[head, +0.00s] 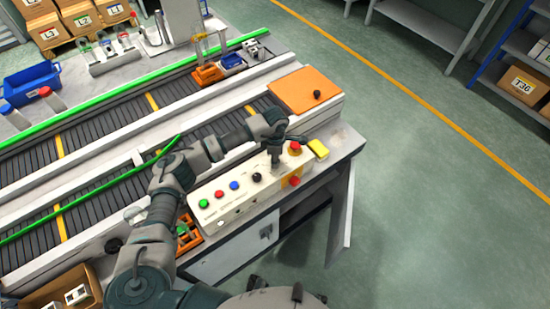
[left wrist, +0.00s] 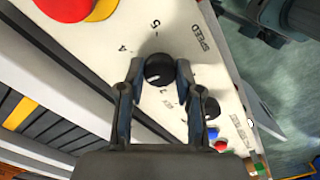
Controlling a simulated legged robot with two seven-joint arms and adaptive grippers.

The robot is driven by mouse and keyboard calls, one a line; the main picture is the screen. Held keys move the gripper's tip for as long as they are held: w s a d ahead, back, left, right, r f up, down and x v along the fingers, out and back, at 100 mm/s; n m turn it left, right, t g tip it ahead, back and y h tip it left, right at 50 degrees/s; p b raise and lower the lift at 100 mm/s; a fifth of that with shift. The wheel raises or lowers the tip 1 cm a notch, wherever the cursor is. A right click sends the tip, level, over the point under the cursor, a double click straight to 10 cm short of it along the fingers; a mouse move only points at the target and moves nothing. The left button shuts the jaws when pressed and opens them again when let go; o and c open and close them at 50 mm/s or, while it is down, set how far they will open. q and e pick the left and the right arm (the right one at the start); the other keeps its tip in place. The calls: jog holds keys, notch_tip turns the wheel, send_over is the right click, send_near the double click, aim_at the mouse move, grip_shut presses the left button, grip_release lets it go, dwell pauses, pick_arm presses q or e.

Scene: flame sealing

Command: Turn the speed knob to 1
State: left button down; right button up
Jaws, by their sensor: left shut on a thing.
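The speed knob (left wrist: 159,69) is round and black and sits on the white control panel (left wrist: 200,70), beside the printed word SPEED. The digits 4 and 5 are printed near it, and a mark that looks like 1 shows just below it. I cannot make out where the knob points. My left gripper (left wrist: 158,72) has one finger on each side of the knob and is shut on it. In the head view my left gripper (head: 274,158) reaches down onto the panel and hides the knob. My right gripper is not in view.
Another black knob (head: 257,177) and blue (head: 234,186), red (head: 219,194) and green (head: 203,203) buttons line the panel. A red emergency button (head: 295,147) is close to the gripper. An orange plate (head: 300,88) lies behind; conveyors run left. Floor at right is clear.

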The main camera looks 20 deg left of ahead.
pick_arm(q)
jog(key=n, duration=0.3)
jog(key=shift+n+p, duration=0.45)
jog(key=shift+n, duration=0.45)
jog(key=n+p, duration=0.1)
jog(key=n, duration=0.3)
jog(key=n+p, duration=0.3)
jog(key=n, duration=0.4)
jog(key=shift+r+n, duration=0.1)
jog(key=shift+n, duration=0.3)
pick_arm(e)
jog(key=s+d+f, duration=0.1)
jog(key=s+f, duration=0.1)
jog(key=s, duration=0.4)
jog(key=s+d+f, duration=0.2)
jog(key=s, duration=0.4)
pick_arm(q)
jog(key=n+p, duration=0.2)
jog(key=n, duration=0.2)
jog(key=shift+n+p, duration=0.95)
jog(key=shift+n, duration=1.55)
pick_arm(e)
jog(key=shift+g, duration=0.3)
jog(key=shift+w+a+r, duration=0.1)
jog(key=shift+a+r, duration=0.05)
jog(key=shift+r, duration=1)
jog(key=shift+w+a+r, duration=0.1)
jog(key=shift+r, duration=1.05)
